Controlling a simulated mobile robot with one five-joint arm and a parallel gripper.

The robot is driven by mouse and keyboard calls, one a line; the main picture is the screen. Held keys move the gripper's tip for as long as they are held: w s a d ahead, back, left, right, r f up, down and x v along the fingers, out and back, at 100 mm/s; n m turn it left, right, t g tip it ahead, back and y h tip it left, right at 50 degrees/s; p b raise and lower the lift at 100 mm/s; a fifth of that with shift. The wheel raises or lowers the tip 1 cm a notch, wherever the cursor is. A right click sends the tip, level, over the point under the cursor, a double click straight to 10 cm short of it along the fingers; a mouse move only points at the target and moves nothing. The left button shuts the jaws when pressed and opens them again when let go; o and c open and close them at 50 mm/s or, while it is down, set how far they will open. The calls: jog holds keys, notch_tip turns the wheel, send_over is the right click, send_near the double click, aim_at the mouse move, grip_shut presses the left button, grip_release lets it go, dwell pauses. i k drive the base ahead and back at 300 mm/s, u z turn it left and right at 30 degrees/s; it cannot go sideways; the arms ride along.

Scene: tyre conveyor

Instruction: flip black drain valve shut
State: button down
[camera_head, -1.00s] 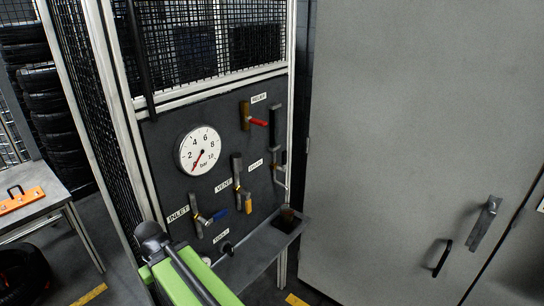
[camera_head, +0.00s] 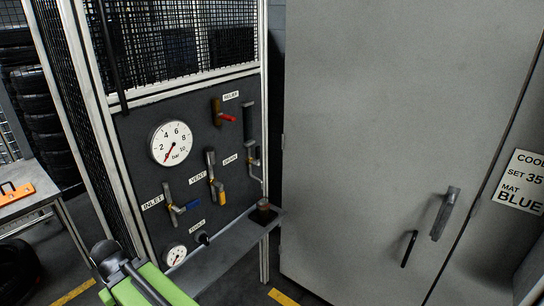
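The drain valve (camera_head: 252,158) is at the right edge of the dark valve panel (camera_head: 140,130), beside the label reading DRAIN (camera_head: 230,159). It sits on a grey vertical pipe, and a thin bent pipe runs down below it. Its dark handle is small and hard to make out against the panel, so I cannot tell its exact angle. My green arm shows at the bottom left, below the panel and well apart from the valve. My gripper's fingertips do not show.
Other valves have red (camera_head: 228,118), yellow (camera_head: 222,196) and blue (camera_head: 192,206) handles. A shelf (camera_head: 225,250) under the panel carries a brown cup (camera_head: 263,209). A large grey cabinet (camera_head: 370,120) stands close on the right. A table (camera_head: 30,205) is at the left.

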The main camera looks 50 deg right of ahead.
aim_at(257, 163)
jog(key=u, duration=0.05)
jog(key=k, duration=1.1)
jog(key=z, duration=0.45)
jog(key=i, duration=0.9)
jog(key=z, duration=0.05)
